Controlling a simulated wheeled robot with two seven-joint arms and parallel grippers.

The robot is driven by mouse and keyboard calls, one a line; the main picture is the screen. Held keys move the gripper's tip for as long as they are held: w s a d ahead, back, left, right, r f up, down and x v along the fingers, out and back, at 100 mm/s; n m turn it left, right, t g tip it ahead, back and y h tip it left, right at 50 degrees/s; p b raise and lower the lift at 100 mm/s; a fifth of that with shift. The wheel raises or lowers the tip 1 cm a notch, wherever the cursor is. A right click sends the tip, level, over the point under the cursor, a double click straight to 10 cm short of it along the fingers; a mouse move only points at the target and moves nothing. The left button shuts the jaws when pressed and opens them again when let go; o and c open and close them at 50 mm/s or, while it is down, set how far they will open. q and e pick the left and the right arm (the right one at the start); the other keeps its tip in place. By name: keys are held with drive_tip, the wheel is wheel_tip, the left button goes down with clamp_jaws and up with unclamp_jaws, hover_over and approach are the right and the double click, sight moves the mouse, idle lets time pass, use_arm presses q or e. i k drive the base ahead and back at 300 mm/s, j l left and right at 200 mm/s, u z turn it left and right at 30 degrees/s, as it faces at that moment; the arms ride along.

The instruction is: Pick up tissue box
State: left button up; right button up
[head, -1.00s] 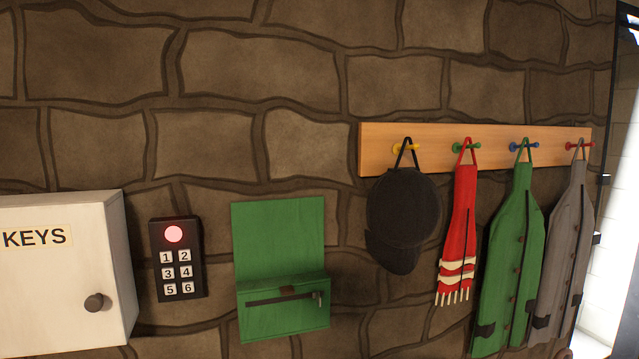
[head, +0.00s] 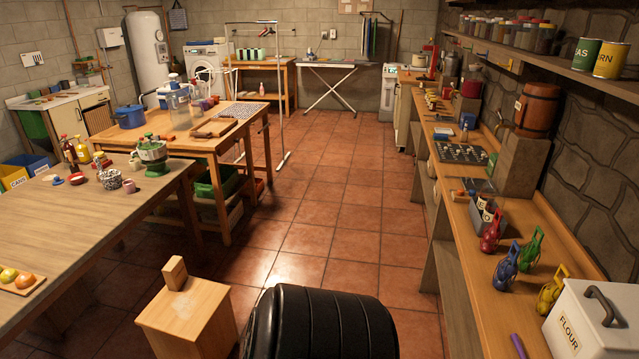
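I cannot make out a tissue box for certain in the head view. Many small items on the tables and the long shelf are too small to name. Neither of my grippers shows in this view.
A cluttered wooden table (head: 60,228) stands at left, another table (head: 186,141) behind it. A long wooden counter (head: 459,190) runs along the right wall. A wooden block stand (head: 187,318) and a black ribbed object (head: 322,325) are close in front. Tiled floor (head: 340,200) is clear in the middle.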

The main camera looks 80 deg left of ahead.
sight(174, 274)
drive_tip(key=u, duration=3.7)
drive_tip(key=i+j+z, duration=0.2)
drive_tip(key=i, duration=0.35)
drive_tip(key=i+z, duration=0.2)
drive_tip(key=i, duration=0.3)
drive_tip(key=i+j+z, duration=0.15)
drive_tip(key=i+j, duration=0.2)
drive_tip(key=i, duration=0.2)
